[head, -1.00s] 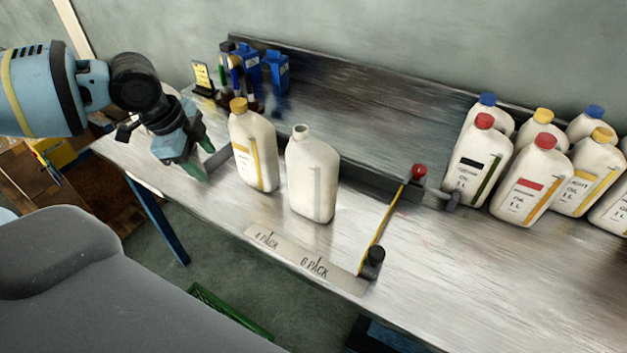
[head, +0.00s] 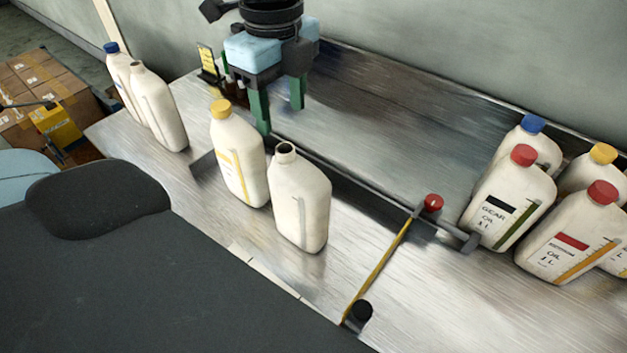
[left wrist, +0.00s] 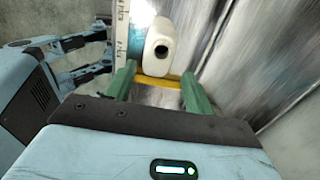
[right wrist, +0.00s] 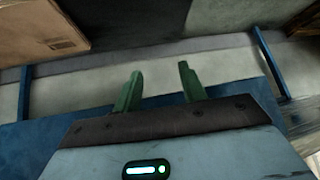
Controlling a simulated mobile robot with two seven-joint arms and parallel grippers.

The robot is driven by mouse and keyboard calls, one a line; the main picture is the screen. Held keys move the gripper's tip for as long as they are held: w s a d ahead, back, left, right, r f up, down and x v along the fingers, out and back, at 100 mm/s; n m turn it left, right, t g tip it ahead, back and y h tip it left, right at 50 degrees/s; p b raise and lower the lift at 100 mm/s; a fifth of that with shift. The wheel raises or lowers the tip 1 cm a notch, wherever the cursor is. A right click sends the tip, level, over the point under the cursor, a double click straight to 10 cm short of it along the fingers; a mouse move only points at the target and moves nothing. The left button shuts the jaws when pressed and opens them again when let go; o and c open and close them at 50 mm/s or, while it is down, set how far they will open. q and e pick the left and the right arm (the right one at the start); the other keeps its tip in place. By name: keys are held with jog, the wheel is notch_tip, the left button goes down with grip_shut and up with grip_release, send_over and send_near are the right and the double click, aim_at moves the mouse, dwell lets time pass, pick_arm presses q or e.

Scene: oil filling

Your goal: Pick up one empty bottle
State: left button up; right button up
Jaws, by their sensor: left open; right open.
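An uncapped white bottle (head: 300,205) stands upright on the metal bench, its dark mouth open. A second uncapped bottle (head: 160,110) stands farther left. My left gripper (head: 280,118) is open and empty, pointing down behind the yellow-capped bottle (head: 238,165) in the head view. In the left wrist view, an uncapped bottle (left wrist: 157,58) is seen from above between the lines of the green fingers (left wrist: 160,85), not gripped; which of the two it is I cannot tell. My right gripper (right wrist: 160,72) is open and empty, beside the blue bench frame in the right wrist view.
A blue-capped bottle (head: 112,62) stands at the far left. Several capped oil bottles (head: 508,205) stand at the right. A stop bar with a red knob (head: 433,203) and a yellow strip (head: 377,270) cross the bench. Cardboard boxes (head: 45,85) are at the left.

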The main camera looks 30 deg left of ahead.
aim_at(284, 148)
pick_arm(q)
jog(key=shift+s, duration=0.15)
jog(key=shift+s+f, duration=0.2)
jog(key=shift+f, duration=0.95)
jog(key=shift+w+f, duration=0.2)
jog(key=f, duration=0.5)
jog(key=shift+w+a, duration=0.1)
jog(key=shift+w, duration=0.2)
pick_arm(e)
jog(key=shift+s+f, duration=0.15)
jog(key=shift+s, duration=0.25)
pick_arm(q)
grip_shut()
pick_arm(e)
jog(key=shift+s, duration=0.4)
